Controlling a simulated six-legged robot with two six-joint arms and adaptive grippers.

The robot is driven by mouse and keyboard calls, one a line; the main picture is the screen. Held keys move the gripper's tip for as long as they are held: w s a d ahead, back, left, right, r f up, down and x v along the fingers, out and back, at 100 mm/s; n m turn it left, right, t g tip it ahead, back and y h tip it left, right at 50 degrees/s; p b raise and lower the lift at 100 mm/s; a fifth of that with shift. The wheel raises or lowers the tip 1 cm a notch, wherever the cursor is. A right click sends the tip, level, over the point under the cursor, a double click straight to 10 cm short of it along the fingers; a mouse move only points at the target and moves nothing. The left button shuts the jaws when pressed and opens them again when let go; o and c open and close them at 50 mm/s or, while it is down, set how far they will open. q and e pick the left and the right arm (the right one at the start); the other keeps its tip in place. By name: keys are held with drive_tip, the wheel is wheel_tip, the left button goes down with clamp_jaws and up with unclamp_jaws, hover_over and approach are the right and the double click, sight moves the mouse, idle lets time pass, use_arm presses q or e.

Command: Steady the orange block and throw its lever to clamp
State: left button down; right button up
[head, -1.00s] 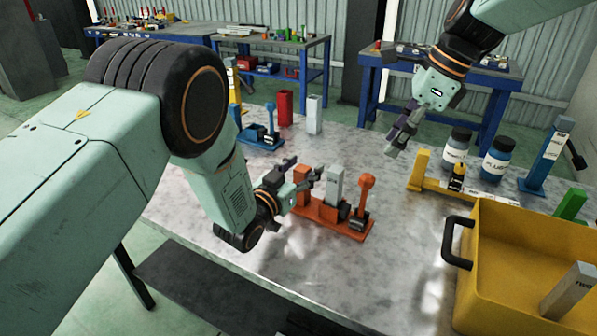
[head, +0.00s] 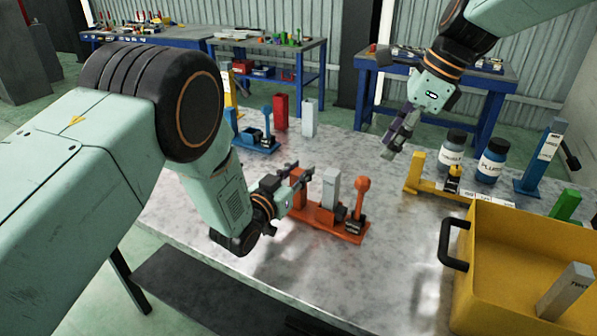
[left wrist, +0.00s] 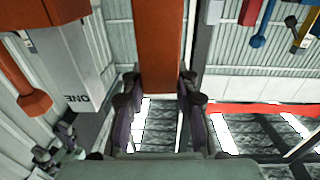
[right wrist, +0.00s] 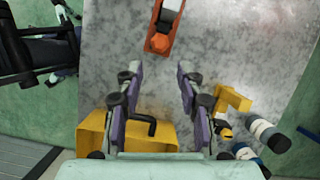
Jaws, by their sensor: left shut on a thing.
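The orange block (head: 340,229) sits on the metal table (head: 290,265), with an orange post, a grey upright piece (head: 331,188) and a lever (head: 362,186) with a round orange knob. The lever stands upright at the block's right end. My left gripper (head: 303,172) is shut on the orange post at the left end. In the left wrist view the post (left wrist: 158,45) runs between the fingers, and the grey piece (left wrist: 75,75) reads "ONE". My right gripper (head: 392,140) is open and empty, above the table and apart from the block, whose end (right wrist: 159,42) shows ahead of its fingers.
A yellow bin (head: 500,290) with a black handle stands at right. A yellow fixture (head: 416,172), two bottles (head: 492,160) and a blue post (head: 541,155) stand behind it. A blue fixture (head: 257,140), a red block (head: 281,112) and a grey block (head: 309,117) stand further back.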

drive_tip(key=shift+r, duration=0.1)
drive_tip(key=shift+c, duration=0.8)
drive_tip(key=shift+s+a+r, duration=0.1)
drive_tip(key=shift+a+r, duration=0.1)
drive_tip(key=shift+a, duration=0.15)
drive_tip(key=shift+c, duration=0.8)
drive_tip(key=shift+a+r+n, duration=0.1)
drive_tip(key=shift+a+n, duration=0.35)
drive_tip(key=shift+n, duration=0.05)
drive_tip(key=shift+c, duration=0.6)
drive_tip(key=n, duration=0.1)
drive_tip(key=a+n, duration=0.1)
drive_tip(key=n, duration=0.1)
drive_tip(key=shift+t+h, duration=0.4)
drive_tip(key=c, duration=0.3)
drive_tip(key=n, duration=0.3)
drive_tip(key=shift+w+a+t, duration=0.3)
drive_tip(key=shift+w, duration=0.1)
clamp_jaws()
drive_tip(key=w+n, duration=0.1)
drive_tip(key=n, duration=0.4)
drive_tip(key=n+t, duration=0.1)
drive_tip(key=n, duration=0.5)
drive_tip(key=w+n+t, duration=0.1)
drive_tip(key=n, duration=0.4)
drive_tip(key=shift+w+a+n+h, duration=0.3)
drive_tip(key=shift+w+n+h, duration=0.05)
drive_tip(key=shift+n+h, duration=0.05)
